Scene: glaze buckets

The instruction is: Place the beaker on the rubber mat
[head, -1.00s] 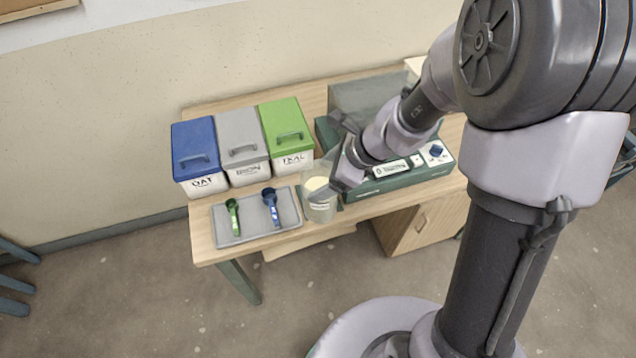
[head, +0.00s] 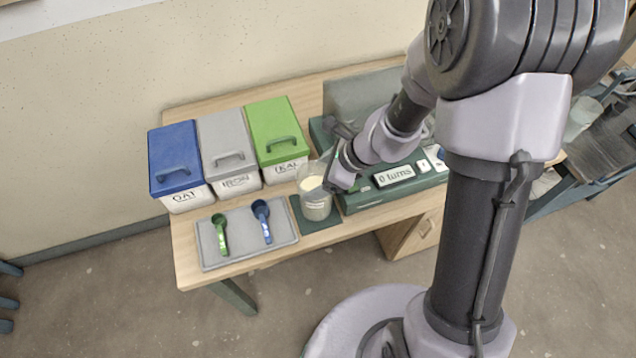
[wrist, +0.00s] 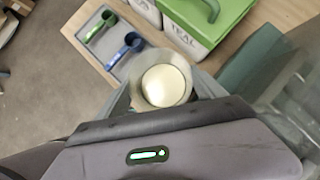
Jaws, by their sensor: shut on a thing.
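The beaker (head: 316,205) is clear, with pale cream contents and a small label, and looks upright. My gripper (head: 326,180) is shut on it near its upper part. In the wrist view the beaker (wrist: 163,88) sits between the two fingers (wrist: 163,78), and I look down into its contents. The rubber mat (head: 301,221) is dark green and lies between the grey tray and the green device. The beaker is in front of or over the mat and covers much of it. I cannot tell whether its base touches the mat.
The grey tray (head: 285,226) at left holds a green scoop (head: 220,236) and a blue scoop (head: 262,221). Blue (head: 180,160), grey (head: 228,150) and green (head: 276,132) lidded buckets stand behind. The device (head: 385,194) reading "0 turns" is close at right.

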